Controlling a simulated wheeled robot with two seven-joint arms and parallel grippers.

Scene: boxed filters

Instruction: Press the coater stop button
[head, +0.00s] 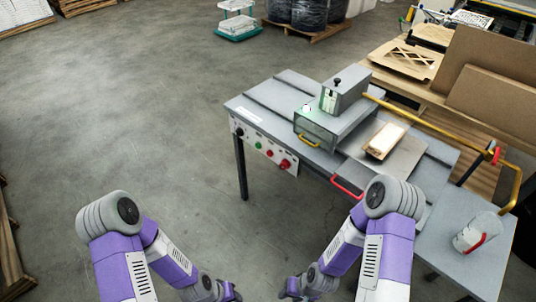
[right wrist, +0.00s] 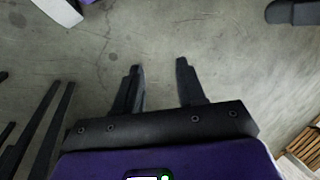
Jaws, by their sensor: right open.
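The coater is a grey bench machine, and its control panel (head: 265,152) faces the near left side. The panel carries a green button (head: 258,146), a small red button (head: 270,153) and a larger red knob (head: 285,163). The labels are too small to read, so I cannot tell which red control is the stop. My right gripper (head: 290,290) is low at the bottom of the head view, well short of the panel. In the right wrist view its fingers (right wrist: 160,75) are apart and empty over the floor. My left gripper (head: 230,292) is low beside it, mostly cut off.
A yellow rail (head: 440,127) runs along the machine's far side. A red handle (head: 346,188) sticks out at its near edge. A can (head: 474,236) stands on the right-hand table. Cardboard sheets (head: 490,60) stand behind. The floor left of the machine is clear.

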